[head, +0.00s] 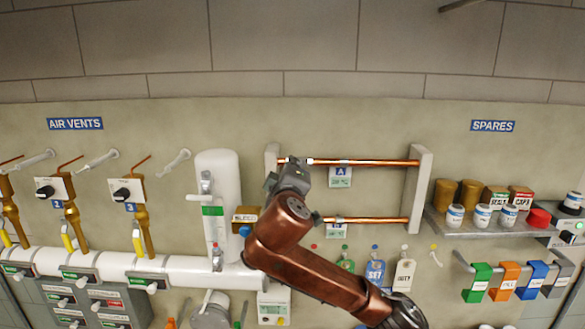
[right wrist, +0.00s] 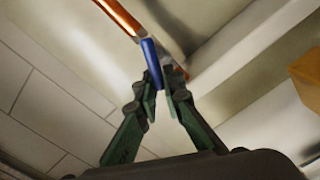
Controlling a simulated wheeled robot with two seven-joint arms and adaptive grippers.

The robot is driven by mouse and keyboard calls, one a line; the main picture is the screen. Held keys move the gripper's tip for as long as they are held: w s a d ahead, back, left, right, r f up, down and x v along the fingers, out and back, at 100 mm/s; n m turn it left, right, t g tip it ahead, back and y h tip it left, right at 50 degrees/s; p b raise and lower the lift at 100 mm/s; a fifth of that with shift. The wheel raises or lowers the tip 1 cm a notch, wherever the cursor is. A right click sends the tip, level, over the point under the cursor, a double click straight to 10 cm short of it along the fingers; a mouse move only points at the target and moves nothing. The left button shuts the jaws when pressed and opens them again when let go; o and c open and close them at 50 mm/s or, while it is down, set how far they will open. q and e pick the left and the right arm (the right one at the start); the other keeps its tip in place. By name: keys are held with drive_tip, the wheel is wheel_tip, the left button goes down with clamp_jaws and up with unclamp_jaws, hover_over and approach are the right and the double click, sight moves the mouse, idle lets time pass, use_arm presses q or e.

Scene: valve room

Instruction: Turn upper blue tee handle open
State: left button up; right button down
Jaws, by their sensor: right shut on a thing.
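The upper copper pipe (head: 375,162) runs level between two grey uprights, with a green-and-white tag marked A (head: 340,177) below it. My right gripper (head: 290,165) is at the left end of this pipe and covers the handle there in the head view. In the right wrist view the blue tee handle (right wrist: 151,61) shows as a narrow blue bar beside the copper pipe (right wrist: 119,14). The fingers of my right gripper (right wrist: 163,80) are shut on its near end. My left gripper is not in view.
The lower copper pipe (head: 372,220) runs below, partly behind my right arm. A white cylinder (head: 219,175) stands close left of the gripper. A shelf (head: 460,232) with cans and jars is at the right. Tags hang below the pipes.

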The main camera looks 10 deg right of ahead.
drive_tip(key=n, duration=0.3)
drive_tip(key=f+n, duration=0.1)
drive_tip(key=n, duration=0.1)
drive_tip(key=shift+a+f+n+b, duration=0.1)
drive_tip(key=shift+a+n+b, duration=0.1)
drive_tip(key=shift+n+b, duration=0.15)
idle(0.4)
drive_tip(key=c, duration=2)
unclamp_jaws()
drive_tip(key=shift+c, duration=0.2)
drive_tip(key=shift+s, duration=0.1)
drive_tip(key=v, duration=0.7)
drive_tip(key=shift+s+a, duration=0.15)
